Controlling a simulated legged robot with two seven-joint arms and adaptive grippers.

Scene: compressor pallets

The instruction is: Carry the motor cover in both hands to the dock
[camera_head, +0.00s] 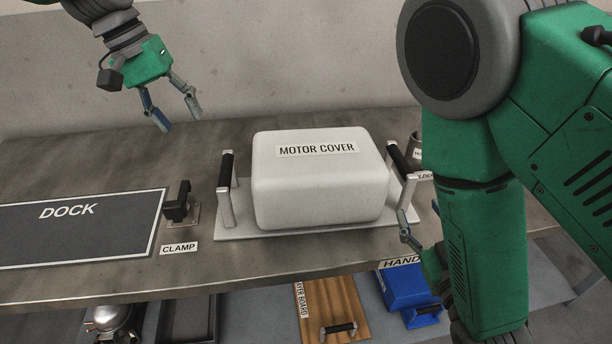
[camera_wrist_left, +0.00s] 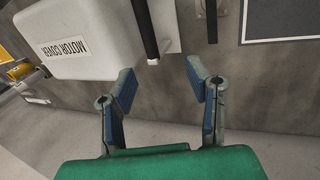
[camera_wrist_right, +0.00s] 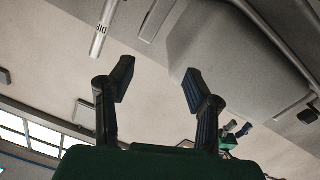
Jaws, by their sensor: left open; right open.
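The white box-shaped motor cover (camera_head: 320,180) sits on a grey base plate on the bench, with an upright black-gripped handle at each side: left handle (camera_head: 226,172), right handle (camera_head: 400,162). The dark, white-bordered dock (camera_head: 75,230) lies flat and empty at the left. My left gripper (camera_head: 180,122) is open and empty, above and behind the left handle. In the left wrist view its fingers (camera_wrist_left: 160,80) are apart, short of the handle (camera_wrist_left: 146,30). My right gripper (camera_head: 408,232) is low beside the right handle, partly hidden by my arm. In the right wrist view its open fingers (camera_wrist_right: 157,75) hold nothing.
A black clamp (camera_head: 180,203) stands between the dock and the cover. A small cup-like holder (camera_head: 414,144) stands behind the right handle. A wall rises behind.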

